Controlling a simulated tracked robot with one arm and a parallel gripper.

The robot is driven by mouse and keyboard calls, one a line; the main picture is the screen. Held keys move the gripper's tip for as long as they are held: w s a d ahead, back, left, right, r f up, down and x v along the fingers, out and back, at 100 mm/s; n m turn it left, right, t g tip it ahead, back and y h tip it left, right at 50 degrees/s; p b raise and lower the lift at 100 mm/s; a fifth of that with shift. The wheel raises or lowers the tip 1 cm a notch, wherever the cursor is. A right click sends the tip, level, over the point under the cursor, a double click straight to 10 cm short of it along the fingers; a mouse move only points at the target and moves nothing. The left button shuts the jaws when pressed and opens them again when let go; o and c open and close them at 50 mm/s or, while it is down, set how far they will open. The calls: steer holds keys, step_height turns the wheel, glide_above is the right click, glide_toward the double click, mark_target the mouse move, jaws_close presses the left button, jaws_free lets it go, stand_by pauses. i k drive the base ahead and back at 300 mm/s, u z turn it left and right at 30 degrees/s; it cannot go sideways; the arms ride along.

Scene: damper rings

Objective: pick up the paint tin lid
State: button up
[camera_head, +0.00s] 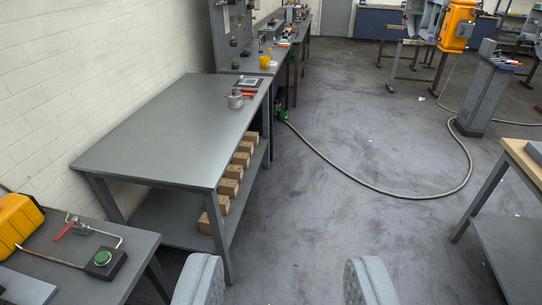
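My gripper (283,282) shows at the bottom of the view, its two grey padded fingers wide apart with only floor visible between them. It is open and empty. A small grey metal tin (235,100) stands near the far end of a grey metal table (170,128), well ahead and left of my gripper. I cannot make out a separate paint tin lid; the tin's top is too small to tell. A flat dark-and-light square item (249,82) and a red-handled tool (249,94) lie beside the tin.
Wooden blocks (229,187) line the table's lower shelf. At lower left, a bench holds a yellow case (17,222) and a green-button box (103,261). A hose (375,188) loops across the open floor. Another table (524,158) stands at right.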

mark_target(235, 94)
steer(key=z, duration=0.1)
steer(key=i, duration=3.95)
steer(key=z, duration=0.05)
